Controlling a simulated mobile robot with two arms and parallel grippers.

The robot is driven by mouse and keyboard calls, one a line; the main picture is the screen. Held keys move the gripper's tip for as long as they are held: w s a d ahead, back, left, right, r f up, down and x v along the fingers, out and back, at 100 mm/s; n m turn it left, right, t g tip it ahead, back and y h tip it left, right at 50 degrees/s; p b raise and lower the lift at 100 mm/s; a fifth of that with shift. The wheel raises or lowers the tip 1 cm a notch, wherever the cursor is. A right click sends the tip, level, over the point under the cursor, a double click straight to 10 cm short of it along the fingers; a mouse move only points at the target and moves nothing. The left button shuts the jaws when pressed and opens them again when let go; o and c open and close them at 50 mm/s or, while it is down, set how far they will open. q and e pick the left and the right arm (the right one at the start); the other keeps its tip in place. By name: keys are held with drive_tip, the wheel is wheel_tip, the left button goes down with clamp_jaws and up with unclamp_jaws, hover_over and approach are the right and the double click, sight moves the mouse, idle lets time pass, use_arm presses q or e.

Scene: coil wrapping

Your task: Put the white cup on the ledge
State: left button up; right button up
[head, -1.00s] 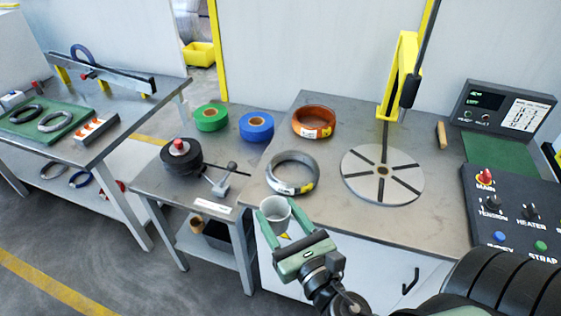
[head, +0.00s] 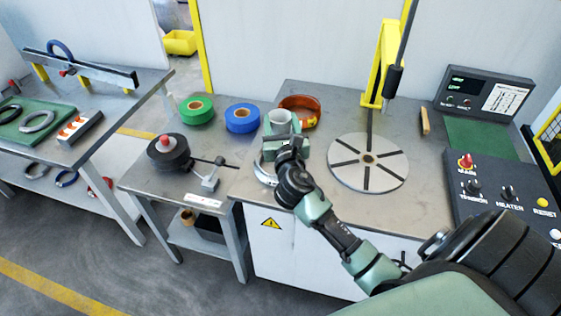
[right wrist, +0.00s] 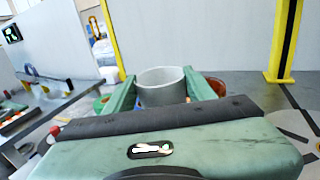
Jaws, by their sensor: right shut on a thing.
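The white cup (head: 280,118) is upright between the fingers of my right gripper (head: 284,133), which is shut on it. In the head view the cup is over the table, in front of the orange coil and behind the grey coil. In the right wrist view the cup (right wrist: 162,86) shows between the two green fingers (right wrist: 160,92), its rim up. I cannot tell how high it is above the table. My left gripper is not in view. I cannot make out which surface is the ledge.
The orange coil (head: 306,106) lies just behind the cup, and the grey coil (head: 264,172) is partly hidden by my right arm. A slotted round plate (head: 345,176) and yellow post (head: 384,62) stand to the right. Blue tape (head: 242,118) and green tape (head: 197,110) lie to the left.

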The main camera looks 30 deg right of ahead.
wheel_tip(320, 180, down, 10)
drive_tip(key=b, duration=0.3)
drive_tip(key=shift+f+b, duration=0.8)
drive_tip(key=shift+f, duration=1.3)
drive_tip(key=o, duration=1.1)
drive_tip(key=shift+f, duration=0.2)
drive_tip(key=shift+c, duration=0.2)
drive_tip(key=o, duration=0.4)
drive_tip(key=shift+r, duration=0.15)
